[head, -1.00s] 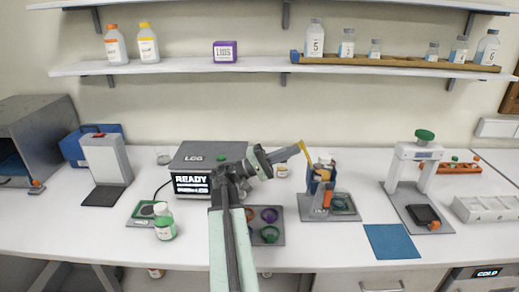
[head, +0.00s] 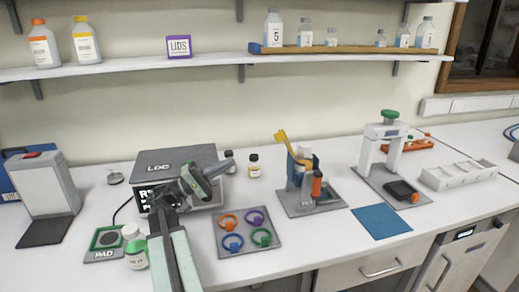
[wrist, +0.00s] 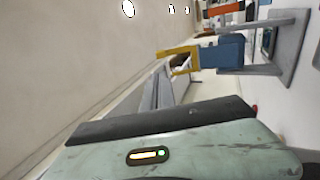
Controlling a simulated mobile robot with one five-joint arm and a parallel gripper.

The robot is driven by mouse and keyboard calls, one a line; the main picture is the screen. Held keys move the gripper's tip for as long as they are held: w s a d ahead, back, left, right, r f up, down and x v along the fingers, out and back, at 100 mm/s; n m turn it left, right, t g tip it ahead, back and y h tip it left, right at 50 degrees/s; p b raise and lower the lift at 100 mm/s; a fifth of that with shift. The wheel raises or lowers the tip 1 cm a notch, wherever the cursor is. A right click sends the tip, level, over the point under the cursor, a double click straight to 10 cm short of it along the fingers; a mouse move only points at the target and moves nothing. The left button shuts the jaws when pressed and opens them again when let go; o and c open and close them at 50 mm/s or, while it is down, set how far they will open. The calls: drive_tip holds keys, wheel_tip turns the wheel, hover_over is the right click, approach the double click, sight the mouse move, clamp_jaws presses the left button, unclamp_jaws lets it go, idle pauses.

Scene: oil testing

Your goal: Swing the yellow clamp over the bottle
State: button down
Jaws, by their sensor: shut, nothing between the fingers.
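The yellow clamp (head: 283,142) stands raised, tilted up and to the left, on top of a blue stand (head: 303,172) with an orange-handled part (head: 316,184). It also shows in the wrist view (wrist: 181,58), on the blue body. A pale-topped object, perhaps the bottle (head: 305,150), shows behind the stand, mostly hidden. The clamp does not lie over it. My gripper (head: 229,162) is shut and empty, left of the clamp and clear of it, in front of the grey box. In the wrist view the clamp lies beyond my gripper's dark fingers (wrist: 158,92).
A small amber bottle (head: 254,168) stands between my gripper and the stand. A tray with coloured rings (head: 218,246) lies in front. A green-and-white bottle (head: 135,258) is by the left pad. A blue mat (head: 381,221) and white press (head: 380,150) are at right.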

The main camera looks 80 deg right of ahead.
drive_tip(key=shift+r, duration=0.1)
drive_tip(key=p+x, duration=0.6)
drive_tip(key=x, duration=0.8)
